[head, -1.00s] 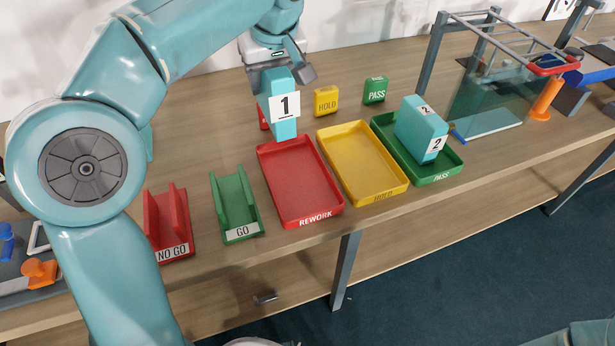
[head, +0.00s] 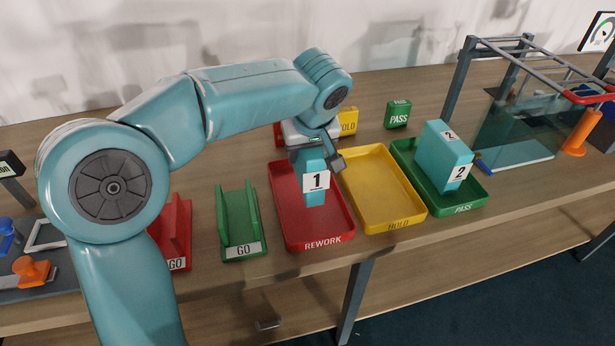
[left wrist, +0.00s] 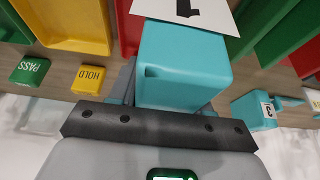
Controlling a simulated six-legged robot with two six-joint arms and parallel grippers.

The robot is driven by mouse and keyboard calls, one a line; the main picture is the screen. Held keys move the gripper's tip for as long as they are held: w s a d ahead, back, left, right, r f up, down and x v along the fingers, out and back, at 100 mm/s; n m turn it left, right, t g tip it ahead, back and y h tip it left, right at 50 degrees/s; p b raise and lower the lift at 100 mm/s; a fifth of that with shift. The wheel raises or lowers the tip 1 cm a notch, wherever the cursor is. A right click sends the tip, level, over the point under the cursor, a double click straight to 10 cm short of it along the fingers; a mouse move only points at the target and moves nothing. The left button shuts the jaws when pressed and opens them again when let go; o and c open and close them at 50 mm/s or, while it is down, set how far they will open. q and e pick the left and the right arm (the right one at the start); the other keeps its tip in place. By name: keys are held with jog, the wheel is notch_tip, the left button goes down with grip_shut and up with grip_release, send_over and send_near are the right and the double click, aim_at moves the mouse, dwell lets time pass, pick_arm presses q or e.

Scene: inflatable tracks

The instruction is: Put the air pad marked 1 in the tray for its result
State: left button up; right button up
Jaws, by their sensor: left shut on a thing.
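The air pad marked 1 (head: 315,192) is a teal block with a white label. My left gripper (head: 316,152) is shut on its upper end and holds it upright over the red REWORK tray (head: 290,226). I cannot tell whether its lower end touches the tray floor. In the left wrist view the pad (left wrist: 185,65) sticks out from the gripper (left wrist: 160,105). The yellow HOLD tray (head: 385,198) is to the right. The green PASS tray (head: 475,201) beyond it holds the air pad marked 2 (head: 443,158). My right gripper is not in view.
Green GO (head: 240,222) and red NO GO (head: 172,232) channels stand left of the REWORK tray. Behind the trays are a yellow HOLD block (head: 348,122) and a green PASS block (head: 398,114). A block marked 3 (left wrist: 255,110) shows in the left wrist view. A metal frame rig (head: 530,100) stands at right.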

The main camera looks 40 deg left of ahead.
pick_arm(q)
notch_tip(320, 180, down, 6)
jog(key=shift+b, duration=0.35)
jog(key=shift+f, duration=0.2)
jog(key=o, duration=1.1)
jog(key=shift+r, duration=0.1)
jog(key=shift+o, duration=0.2)
